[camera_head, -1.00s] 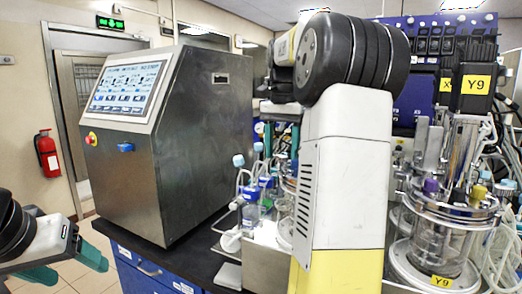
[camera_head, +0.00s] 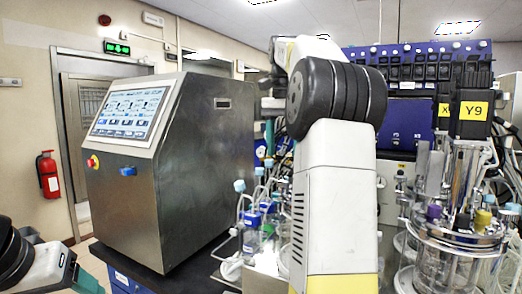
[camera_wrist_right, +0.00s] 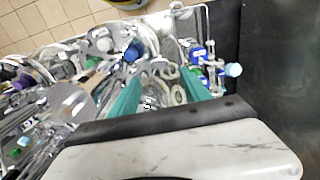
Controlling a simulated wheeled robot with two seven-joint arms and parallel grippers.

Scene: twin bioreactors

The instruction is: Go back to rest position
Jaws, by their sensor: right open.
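My right arm (camera_head: 335,200) stands upright in the middle of the head view, with its black joint near the top. My right gripper (camera_head: 270,128) is partly hidden behind this arm. In the right wrist view, its two teal fingers (camera_wrist_right: 158,78) are apart and nothing is seen held between them. They are above bottles and tubing, and I cannot tell how far above. My left gripper (camera_head: 85,283) shows only in part at the bottom left corner of the head view. Its fingers are mostly cut off by the frame edge.
A steel cabinet with a screen (camera_head: 170,170) stands on the black bench at left. A glass bioreactor vessel (camera_head: 455,240) marked Y9 is at right. Blue-capped bottles (camera_head: 250,220) stand left of my right arm. A fire extinguisher (camera_head: 48,175) hangs on the far-left wall.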

